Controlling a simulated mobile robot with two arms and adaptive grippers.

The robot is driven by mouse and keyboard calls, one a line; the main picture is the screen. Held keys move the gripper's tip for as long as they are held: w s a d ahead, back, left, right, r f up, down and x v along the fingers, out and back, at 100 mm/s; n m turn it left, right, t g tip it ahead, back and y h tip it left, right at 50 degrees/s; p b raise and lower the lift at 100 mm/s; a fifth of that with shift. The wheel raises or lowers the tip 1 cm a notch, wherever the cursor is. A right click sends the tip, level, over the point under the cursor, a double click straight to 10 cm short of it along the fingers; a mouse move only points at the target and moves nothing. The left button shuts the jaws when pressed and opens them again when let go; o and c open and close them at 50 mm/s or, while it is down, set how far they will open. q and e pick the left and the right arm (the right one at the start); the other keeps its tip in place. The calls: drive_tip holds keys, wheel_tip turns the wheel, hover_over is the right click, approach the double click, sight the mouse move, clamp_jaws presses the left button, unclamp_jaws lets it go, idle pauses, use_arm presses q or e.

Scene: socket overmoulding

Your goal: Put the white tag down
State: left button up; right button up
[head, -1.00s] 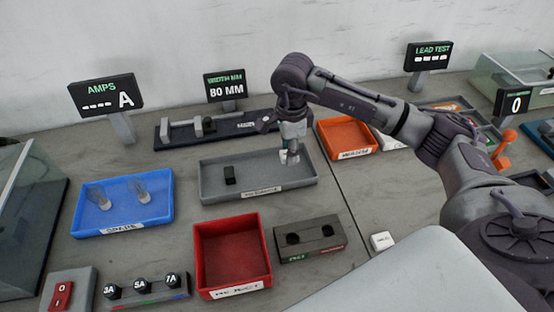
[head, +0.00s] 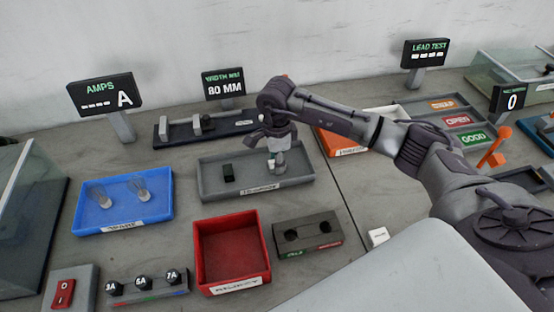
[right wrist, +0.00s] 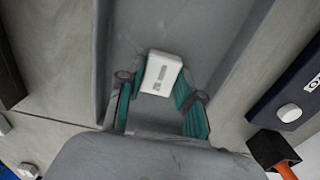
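The white tag (right wrist: 161,73) is a small white block with grey print on its face. In the right wrist view it sits between the teal fingertips of my right gripper (right wrist: 160,88), which appear to touch its sides. In the head view my right gripper (head: 278,160) points down into the right part of the grey tray (head: 212,192), with the white tag (head: 270,164) partly showing at its fingertips. I cannot tell whether the tag touches the tray floor. My left gripper is not in view.
A black block (head: 229,173) lies in the left part of the grey tray. A blue tray (head: 90,220), a red bin (head: 232,254) and a dark two-hole fixture (head: 308,235) stand nearby. A measuring rail (head: 170,133) is behind. An orange tray (head: 341,146) is to the right.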

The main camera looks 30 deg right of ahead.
drive_tip(key=o, duration=0.4)
drive_tip(key=shift+c, duration=0.2)
drive_tip(key=shift+r+p, duration=0.3)
wheel_tip(320, 180, up, 12)
drive_tip(key=b, duration=0.2)
drive_tip(key=shift+f, duration=0.1)
